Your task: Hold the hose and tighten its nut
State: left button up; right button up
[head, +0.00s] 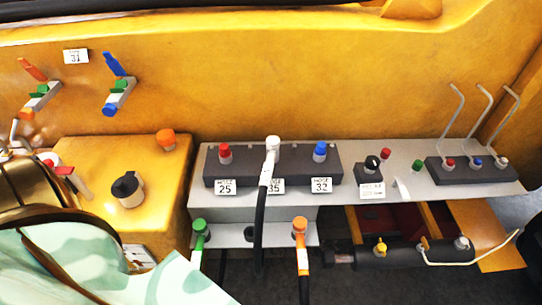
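A black hose (260,225) with a white sleeve rises to a white nut (273,142) at the middle port of a dark manifold block (235,165), above a label reading 35. Whether the nut is seated or tight cannot be told. A second black hose (304,288) with an orange sleeve hangs from an orange fitting (299,224) on the lower grey ledge. A green fitting (199,225) with a pale green sleeve sits to its left. Neither of my grippers is in view.
Red (225,153) and blue (320,151) caps sit on the block's other ports. A black knob (372,163) and bent grey levers (455,110) stand to the right. A black cylinder (400,255) lies below. Patterned cloth (100,260) covers the lower left.

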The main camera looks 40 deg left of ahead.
aim_at(273, 141)
jog(key=u, duration=0.4)
jog(key=i+u, duration=0.15)
jog(key=u, duration=0.7)
jog(key=i+l, duration=0.05)
